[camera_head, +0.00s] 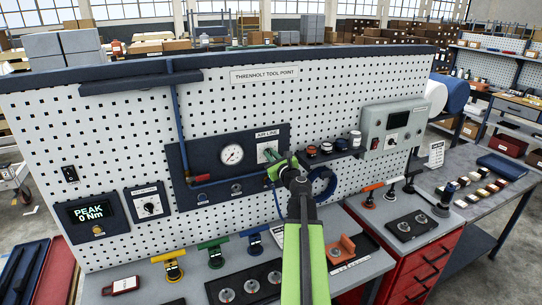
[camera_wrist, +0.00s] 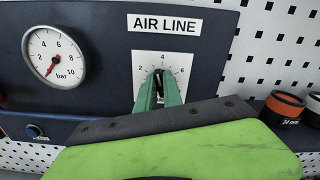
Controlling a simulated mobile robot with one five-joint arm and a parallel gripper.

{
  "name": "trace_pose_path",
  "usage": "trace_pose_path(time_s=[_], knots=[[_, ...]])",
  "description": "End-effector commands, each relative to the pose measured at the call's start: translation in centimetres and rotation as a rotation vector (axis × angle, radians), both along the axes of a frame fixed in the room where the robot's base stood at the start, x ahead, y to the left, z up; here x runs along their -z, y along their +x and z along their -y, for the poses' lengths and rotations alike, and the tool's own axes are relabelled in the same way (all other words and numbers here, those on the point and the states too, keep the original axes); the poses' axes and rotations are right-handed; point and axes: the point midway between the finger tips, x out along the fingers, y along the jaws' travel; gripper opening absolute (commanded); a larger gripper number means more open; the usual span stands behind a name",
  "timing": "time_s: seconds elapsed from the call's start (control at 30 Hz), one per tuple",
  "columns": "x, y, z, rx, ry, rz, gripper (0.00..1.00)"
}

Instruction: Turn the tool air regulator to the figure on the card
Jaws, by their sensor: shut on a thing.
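The air regulator's dark knob (camera_wrist: 159,76) sits on a white scale plate (camera_wrist: 172,60) under the AIR LINE label; the plate also shows in the head view (camera_head: 267,148). My gripper (camera_wrist: 159,90) is shut on the knob, its green fingers covering the lower part. The scale shows 2 at left and 6 at right; the knob's exact setting is hard to read. The round pressure gauge (camera_wrist: 53,57), also in the head view (camera_head: 231,154), has its red needle pointing down-left, near the low end. A small white card (camera_head: 436,154) stands at right; its writing is too small to read.
A small shelf with orange, dark and white caps (camera_head: 326,148) is close right of the regulator. A blue ring (camera_head: 323,187) hangs below it. A red-handled valve (camera_head: 202,178) is at lower left. Tools and trays cover the bench (camera_head: 345,278) below.

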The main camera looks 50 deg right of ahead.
Motion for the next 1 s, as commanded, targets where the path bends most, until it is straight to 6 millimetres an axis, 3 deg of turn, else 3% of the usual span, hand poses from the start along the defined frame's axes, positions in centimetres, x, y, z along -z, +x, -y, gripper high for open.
trace_pose_path(time_s=[0.4, 0.93, 0.97, 1.0], knots=[[0.16, -0.05, -0.14, 0.0, -0.189, -0.079, 0.0], [0.2, -0.08, -0.14, 0.0, -0.218, -0.091, 0.0], [0.2, -0.08, -0.14, 0.0, -0.218, -0.091, 0.12], [0.18, -0.09, -0.13, 0.0, -0.218, -0.091, 0.17]])
